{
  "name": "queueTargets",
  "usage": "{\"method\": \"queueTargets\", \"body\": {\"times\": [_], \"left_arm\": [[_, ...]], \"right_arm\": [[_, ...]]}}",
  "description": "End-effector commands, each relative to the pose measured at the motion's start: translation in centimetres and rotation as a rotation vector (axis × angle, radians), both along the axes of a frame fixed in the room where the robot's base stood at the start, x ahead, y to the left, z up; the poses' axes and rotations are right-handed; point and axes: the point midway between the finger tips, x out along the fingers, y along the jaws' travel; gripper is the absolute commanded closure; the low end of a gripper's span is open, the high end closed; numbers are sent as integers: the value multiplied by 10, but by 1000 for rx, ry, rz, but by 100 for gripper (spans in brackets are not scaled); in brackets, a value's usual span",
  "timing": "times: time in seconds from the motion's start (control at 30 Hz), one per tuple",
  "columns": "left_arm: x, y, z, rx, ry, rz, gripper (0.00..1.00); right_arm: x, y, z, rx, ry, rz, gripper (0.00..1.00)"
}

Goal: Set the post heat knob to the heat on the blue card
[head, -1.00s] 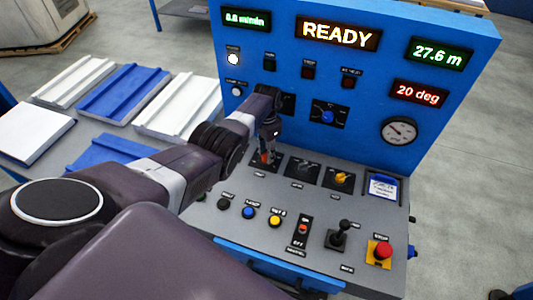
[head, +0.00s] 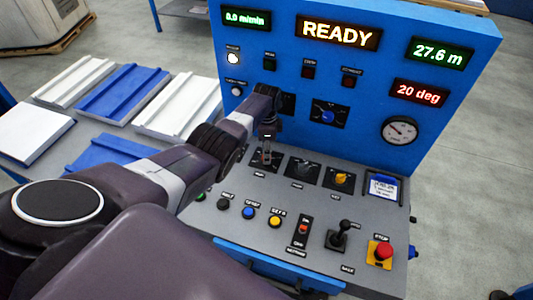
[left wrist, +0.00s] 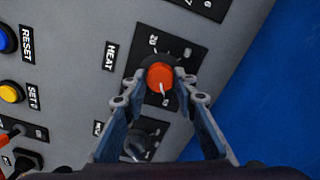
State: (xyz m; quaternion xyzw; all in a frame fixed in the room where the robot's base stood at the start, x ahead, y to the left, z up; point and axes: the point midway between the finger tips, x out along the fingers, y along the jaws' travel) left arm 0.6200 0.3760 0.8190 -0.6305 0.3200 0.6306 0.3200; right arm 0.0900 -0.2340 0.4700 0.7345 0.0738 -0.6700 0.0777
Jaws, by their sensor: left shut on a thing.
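My left gripper (head: 267,158) is over the leftmost knob of the sloped console. In the left wrist view its two fingers (left wrist: 162,92) are closed against the sides of an orange knob (left wrist: 160,76). The label beside that knob reads HEAT, and a white pointer line on it points toward the bottom of that view. Scale numbers around it are partly hidden; one at the upper left looks like 20. The blue card (head: 383,187) sits in a holder at the console's right; its writing is too small to read. My right gripper is not in view.
A grey knob (head: 303,167) and a yellow knob (head: 342,179) stand right of my gripper. Several buttons, a black lever (head: 342,232) and a red stop button (head: 383,252) line the front. The upright blue panel (head: 375,65) rises behind. Panels lie on a left table.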

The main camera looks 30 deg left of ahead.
Motion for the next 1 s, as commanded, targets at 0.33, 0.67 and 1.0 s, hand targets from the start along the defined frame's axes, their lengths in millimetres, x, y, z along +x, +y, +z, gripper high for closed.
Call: {"method": "queueTargets", "body": {"times": [0.33,0.67,1.0], "left_arm": [[0,0,0,0,0,-4,98],[0,0,0,0,0,-3,56],[1,1,7,1,-1,-3,56]], "right_arm": [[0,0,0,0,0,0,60],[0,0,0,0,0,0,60],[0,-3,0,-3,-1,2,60]]}}
